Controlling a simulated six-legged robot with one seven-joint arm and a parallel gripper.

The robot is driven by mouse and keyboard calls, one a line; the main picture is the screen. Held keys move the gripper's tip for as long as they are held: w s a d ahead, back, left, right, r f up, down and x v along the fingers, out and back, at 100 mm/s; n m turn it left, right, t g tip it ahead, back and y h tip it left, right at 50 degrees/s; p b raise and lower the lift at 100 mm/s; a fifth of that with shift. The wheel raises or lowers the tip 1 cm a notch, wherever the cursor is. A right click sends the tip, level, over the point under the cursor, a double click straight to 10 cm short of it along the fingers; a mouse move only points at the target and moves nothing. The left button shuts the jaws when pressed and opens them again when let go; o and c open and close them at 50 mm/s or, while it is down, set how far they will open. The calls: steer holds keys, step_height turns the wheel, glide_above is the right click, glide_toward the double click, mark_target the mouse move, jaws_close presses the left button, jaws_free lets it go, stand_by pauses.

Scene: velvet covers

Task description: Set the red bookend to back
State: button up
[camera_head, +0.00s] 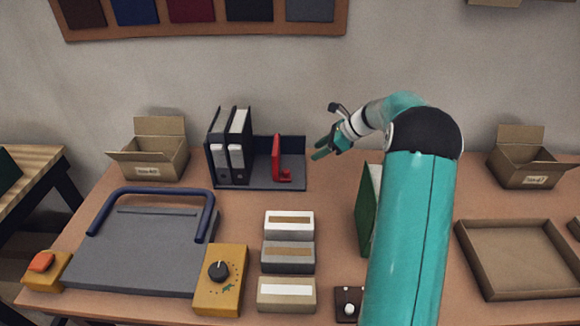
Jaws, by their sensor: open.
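The red bookend (277,160) stands upright in a dark open-fronted rack (296,148) at the back of the table. Its foot points to the right along the rack floor. Two dark binders (229,147) with pale labels stand at the rack's left end, with a gap between them and the bookend. My gripper (326,130) is open and empty, to the right of the bookend and apart from it in the picture. Its fingers point left. I cannot tell its exact height above the table.
A green panel (368,210) stands partly hidden behind my arm. Open cardboard boxes (150,150) (524,158) sit at both back sides.

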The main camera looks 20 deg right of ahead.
mark_target(286, 170)
steer(key=x, duration=1.3)
steer(key=shift+w+a+f, duration=0.15)
steer(key=shift+a+f, duration=0.05)
steer(key=shift+f, duration=0.15)
